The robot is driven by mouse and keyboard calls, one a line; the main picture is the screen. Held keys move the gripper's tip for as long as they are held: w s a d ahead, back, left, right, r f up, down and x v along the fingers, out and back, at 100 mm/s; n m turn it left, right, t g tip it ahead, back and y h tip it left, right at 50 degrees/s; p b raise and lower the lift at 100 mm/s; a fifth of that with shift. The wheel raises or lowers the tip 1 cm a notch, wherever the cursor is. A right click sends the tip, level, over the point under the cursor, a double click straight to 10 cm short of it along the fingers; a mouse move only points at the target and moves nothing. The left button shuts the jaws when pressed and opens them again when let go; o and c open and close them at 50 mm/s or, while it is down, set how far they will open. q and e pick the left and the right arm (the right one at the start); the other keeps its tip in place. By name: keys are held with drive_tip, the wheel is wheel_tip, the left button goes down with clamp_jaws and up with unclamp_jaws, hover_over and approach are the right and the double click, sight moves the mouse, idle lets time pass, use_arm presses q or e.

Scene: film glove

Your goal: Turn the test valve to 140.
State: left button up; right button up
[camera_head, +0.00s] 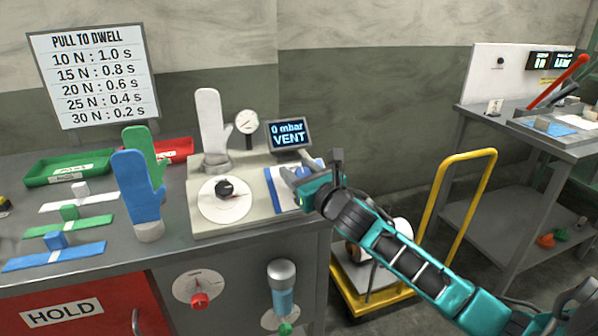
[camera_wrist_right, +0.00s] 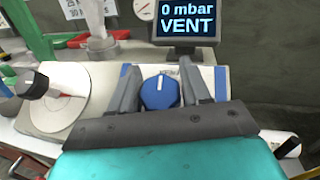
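A round blue knob (camera_wrist_right: 160,92) with a white pointer mark sits on a white plate with blue side strips, on the light bench unit (camera_head: 245,217). It shows partly in the head view (camera_head: 303,171). My right gripper (camera_wrist_right: 158,75) is open, with one finger on each side of the blue knob; I cannot tell if they touch it. The display (camera_head: 290,134) behind reads "0 mbar VENT". A black knob (camera_head: 224,187) with a red pointer stands on a white round dial (camera_head: 223,208) to the left. No valve label is readable. My left gripper is not in view.
A white glove form (camera_head: 210,122) and a gauge (camera_head: 246,121) stand behind the dial. Blue (camera_head: 138,183) and green (camera_head: 143,146) gloves stand to the left. A yellow trolley (camera_head: 440,195) is right of the bench. A red knob (camera_head: 200,299) is on the bench front.

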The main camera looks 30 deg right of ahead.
drive_tip(key=c, duration=0.6)
